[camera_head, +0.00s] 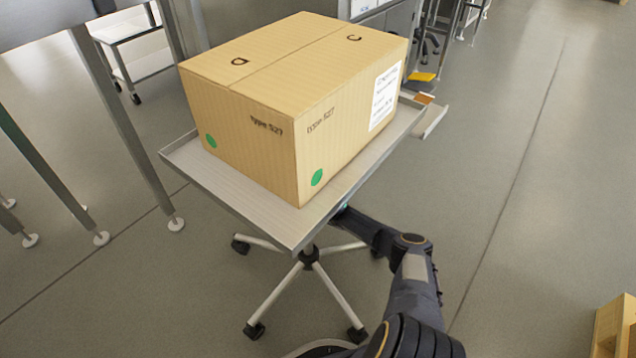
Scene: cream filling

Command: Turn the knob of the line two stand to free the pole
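A wheeled stand with a grey metal tray top (240,195) is in the middle of the head view. A closed cardboard box (260,110) marked "type 527" sits on the tray. A short piece of the stand's pole (308,254) shows below the tray, above a castor base (280,288). The knob is not visible. My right arm (415,275) comes in from the bottom and reaches under the tray's right side, where the tray hides its gripper. My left arm and gripper are not in view.
A metal table (40,20) with legs stands at the left, close to the tray. Metal cabinets (385,25) stand behind the box. A wooden crate (615,325) is at the lower right edge. The floor to the right is mostly clear.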

